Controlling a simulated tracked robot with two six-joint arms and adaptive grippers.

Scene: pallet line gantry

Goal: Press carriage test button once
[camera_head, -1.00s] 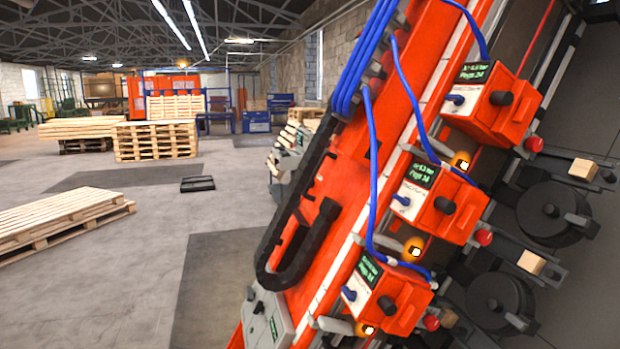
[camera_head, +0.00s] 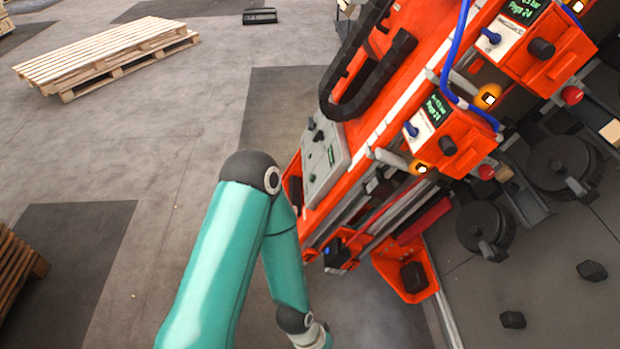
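A grey control box (camera_head: 325,165) with small dark knobs and a green label is fixed to the orange gantry beam (camera_head: 372,112). Its controls are too small to tell which one is the carriage test button. Two orange units (camera_head: 452,140) with green displays, blue knobs and black knobs sit to its right, the second one higher up (camera_head: 545,45). A teal arm of mine, apparently the left, rises from the bottom edge and bends down just below the grey box. Its gripper is beyond the bottom edge. My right gripper is out of view.
A black cable chain (camera_head: 372,75) hangs above the grey box. Wooden pallets (camera_head: 105,52) are at upper left, with another (camera_head: 15,265) at the left edge. The floor between is clear.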

